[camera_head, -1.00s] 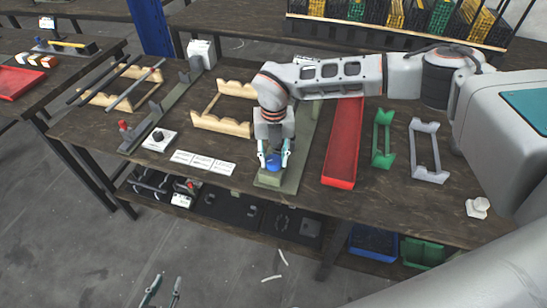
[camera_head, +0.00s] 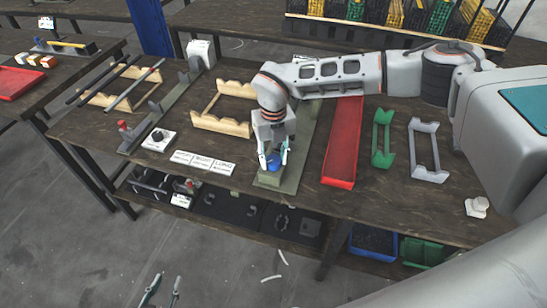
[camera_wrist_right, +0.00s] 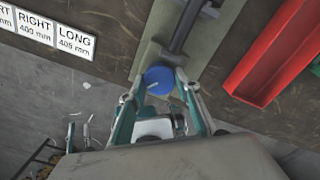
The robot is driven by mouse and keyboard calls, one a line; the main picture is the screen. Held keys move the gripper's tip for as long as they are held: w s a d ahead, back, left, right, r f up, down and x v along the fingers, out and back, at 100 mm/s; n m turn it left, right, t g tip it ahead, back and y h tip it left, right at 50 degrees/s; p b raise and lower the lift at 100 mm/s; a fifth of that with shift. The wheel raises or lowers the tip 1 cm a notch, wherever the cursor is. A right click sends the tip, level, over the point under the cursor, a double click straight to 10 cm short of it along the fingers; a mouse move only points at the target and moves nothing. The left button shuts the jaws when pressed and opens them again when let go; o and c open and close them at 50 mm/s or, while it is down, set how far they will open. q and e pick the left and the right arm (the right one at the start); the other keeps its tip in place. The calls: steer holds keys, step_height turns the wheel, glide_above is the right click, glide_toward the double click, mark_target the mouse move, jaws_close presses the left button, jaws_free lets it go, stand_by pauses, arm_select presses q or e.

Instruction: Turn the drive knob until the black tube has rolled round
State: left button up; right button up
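The blue drive knob (camera_wrist_right: 159,80) sits at the near end of a long grey-green base plate (camera_head: 303,150); it also shows in the head view (camera_head: 273,159). My right gripper (camera_head: 274,158) comes down over it from above. Its two fingers lie against opposite sides of the knob, as the right wrist view shows (camera_wrist_right: 159,88). A pale line marks the knob's face. A dark bar (camera_wrist_right: 187,25) lies beyond the knob in the wrist view; I cannot tell whether it is the black tube. My arm hides much of the plate. My left gripper (camera_head: 163,292) hangs empty, fingers apart, at the bottom edge.
A red tray (camera_head: 344,145) lies right of the plate, then green (camera_head: 382,140) and grey (camera_head: 428,150) cradles. Wooden cradles (camera_head: 222,108) and label cards (camera_head: 203,162) lie to the left. Dark tubes (camera_head: 133,90) rest on a wooden rack at far left.

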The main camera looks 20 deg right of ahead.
mark_target(274, 160)
steer(key=o, duration=0.4)
steer(key=shift+o, duration=0.2)
step_height(274, 160, up, 12)
stand_by(1.0)
